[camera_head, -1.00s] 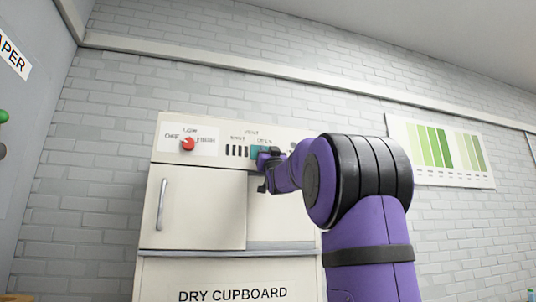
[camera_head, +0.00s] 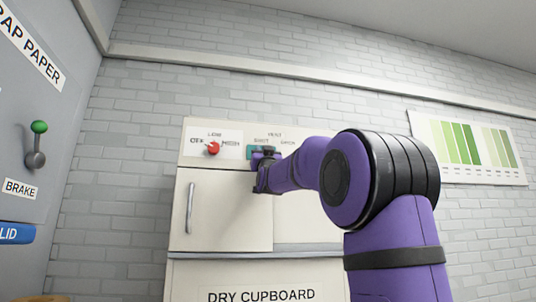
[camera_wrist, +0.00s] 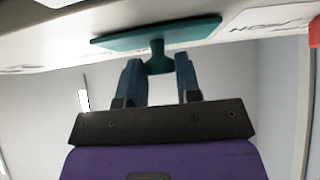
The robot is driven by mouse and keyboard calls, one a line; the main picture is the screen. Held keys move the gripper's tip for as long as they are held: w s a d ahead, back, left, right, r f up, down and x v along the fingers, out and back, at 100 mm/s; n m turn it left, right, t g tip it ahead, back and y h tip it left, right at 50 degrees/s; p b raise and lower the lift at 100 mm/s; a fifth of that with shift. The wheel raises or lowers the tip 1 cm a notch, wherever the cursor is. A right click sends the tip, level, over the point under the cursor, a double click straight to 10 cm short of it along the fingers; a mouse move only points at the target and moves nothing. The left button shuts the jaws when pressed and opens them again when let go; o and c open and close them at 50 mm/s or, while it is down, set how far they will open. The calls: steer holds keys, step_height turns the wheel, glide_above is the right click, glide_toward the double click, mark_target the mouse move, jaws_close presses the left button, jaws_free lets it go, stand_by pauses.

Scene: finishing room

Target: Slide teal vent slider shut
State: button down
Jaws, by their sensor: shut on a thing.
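The teal vent slider (camera_head: 250,152) sits on the cupboard's front panel, under the "SHUT" label, partly hidden by my gripper. The dark slots seen before do not show now. In the wrist view the slider is a flat teal plate (camera_wrist: 118,42) against the panel, with a stubby teal knob (camera_wrist: 158,60) sticking out. My gripper (camera_head: 262,163) is at the panel. In the wrist view its two blue fingers (camera_wrist: 159,72) stand on either side of the knob, shut on it.
The red dial (camera_head: 214,148) is just left of the slider. Below is the cupboard door (camera_head: 222,212) with an upright handle (camera_head: 190,208). A grey unit with a green-tipped lever (camera_head: 38,135) stands at the far left. A green colour chart (camera_head: 468,148) hangs on the right wall.

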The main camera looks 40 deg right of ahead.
steer(key=shift+w+a, duration=0.1)
steer(key=shift+a, duration=0.05)
steer(key=c, duration=0.8)
jaws_free()
steer(key=shift+a, duration=0.2)
steer(key=shift+d, duration=0.1)
steer(key=shift+f, duration=0.1)
steer(key=v, duration=1)
steer(key=shift+s+f, duration=0.2)
steer(key=shift+s, duration=0.05)
